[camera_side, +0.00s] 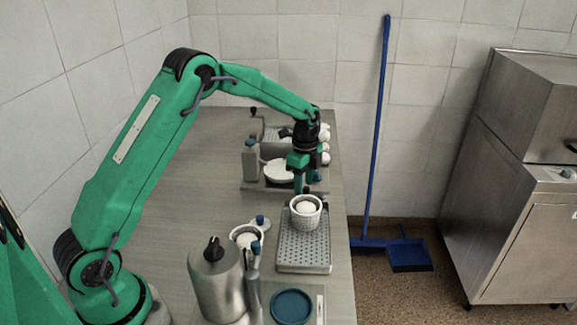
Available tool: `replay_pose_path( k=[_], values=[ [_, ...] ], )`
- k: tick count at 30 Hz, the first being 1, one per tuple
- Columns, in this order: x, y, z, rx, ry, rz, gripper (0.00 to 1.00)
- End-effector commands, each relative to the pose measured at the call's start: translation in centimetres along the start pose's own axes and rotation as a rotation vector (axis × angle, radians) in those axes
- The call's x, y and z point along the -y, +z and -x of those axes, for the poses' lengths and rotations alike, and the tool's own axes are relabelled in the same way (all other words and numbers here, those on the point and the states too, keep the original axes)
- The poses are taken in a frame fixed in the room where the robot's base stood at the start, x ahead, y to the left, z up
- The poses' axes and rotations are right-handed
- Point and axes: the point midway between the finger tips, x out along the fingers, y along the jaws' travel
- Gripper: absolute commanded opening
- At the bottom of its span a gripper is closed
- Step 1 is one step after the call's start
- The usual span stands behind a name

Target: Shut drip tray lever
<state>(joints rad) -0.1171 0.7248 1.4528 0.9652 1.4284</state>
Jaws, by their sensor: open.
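A perforated metal drip tray (304,257) lies near the right edge of the bench. A white perforated basket (306,222) with a pale round item (306,208) inside stands on its far part. A small upright piece with a blue knob (260,221) is left of this tray; I cannot tell whether it is the lever. Another perforated tray (273,134) is farther back, with a black-knobbed upright piece (254,112) at its left corner. My gripper (302,190) is open, pointing down, just above or behind the basket. Its fingertips are small, and contact is unclear.
A grey block (250,160), a white bowl (278,172) and several white round items (324,147) are behind. The bench's left-middle (205,185) is clear.

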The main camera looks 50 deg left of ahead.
Motion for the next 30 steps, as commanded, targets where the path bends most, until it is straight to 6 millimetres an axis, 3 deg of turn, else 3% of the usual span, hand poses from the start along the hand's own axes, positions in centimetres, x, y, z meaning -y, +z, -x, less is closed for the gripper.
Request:
replay_pose_path(
  k=[18, 30],
  values=[
    [0.1, 0.1, 3.3, 0.0, -0.003, 0.002, 0.42],
    [0.1, 0.1, 3.5, 0.0, -0.002, 0.003, 0.42]
  ],
)
